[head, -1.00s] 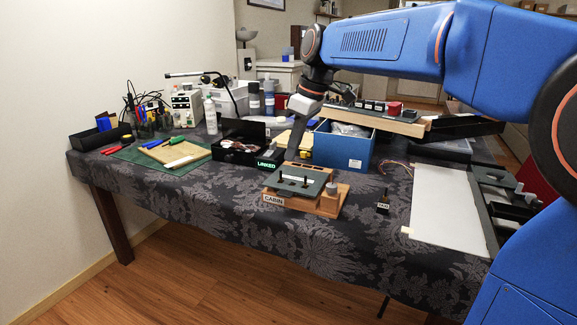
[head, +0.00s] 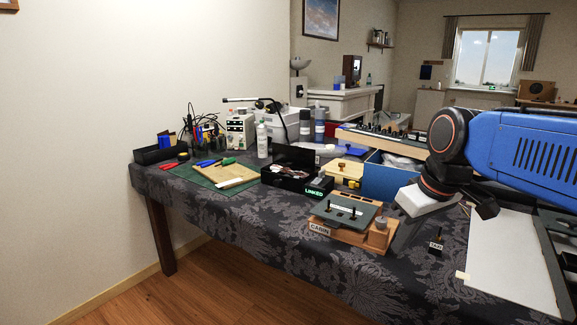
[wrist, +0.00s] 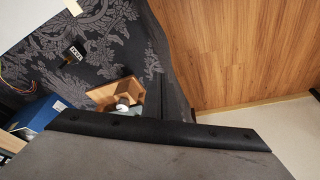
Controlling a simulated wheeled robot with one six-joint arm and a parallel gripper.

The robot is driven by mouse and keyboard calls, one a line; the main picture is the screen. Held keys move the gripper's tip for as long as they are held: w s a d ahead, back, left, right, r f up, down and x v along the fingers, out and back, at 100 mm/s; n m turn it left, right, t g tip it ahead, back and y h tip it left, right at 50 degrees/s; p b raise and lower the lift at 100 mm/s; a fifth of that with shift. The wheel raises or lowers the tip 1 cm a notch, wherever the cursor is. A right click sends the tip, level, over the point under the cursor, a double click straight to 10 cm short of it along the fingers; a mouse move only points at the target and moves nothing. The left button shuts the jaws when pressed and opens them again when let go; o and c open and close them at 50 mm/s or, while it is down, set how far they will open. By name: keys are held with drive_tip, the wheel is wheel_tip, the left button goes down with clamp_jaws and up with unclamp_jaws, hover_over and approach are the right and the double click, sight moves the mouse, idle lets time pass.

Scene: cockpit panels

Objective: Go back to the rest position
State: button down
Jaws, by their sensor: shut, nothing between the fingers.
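The fingertips are not clear there.
The patterned tablecloth (head: 290,262) covers the table. A black box lit LINKED (head: 290,187), a green mat with tools (head: 205,174) and a blue box (head: 385,183) stand behind. A small tagged switch (head: 436,243) and a white sheet (head: 505,250) lie right. Wood floor is free in front.

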drive_tip(key=s+d+f+m+t+h, duration=0.1)
drive_tip(key=s+d+f+m, duration=0.4)
drive_tip(key=s+f, duration=0.7)
drive_tip(key=shift+s+f, duration=0.3)
drive_tip(key=shift+f, duration=0.15)
idle(1.1)
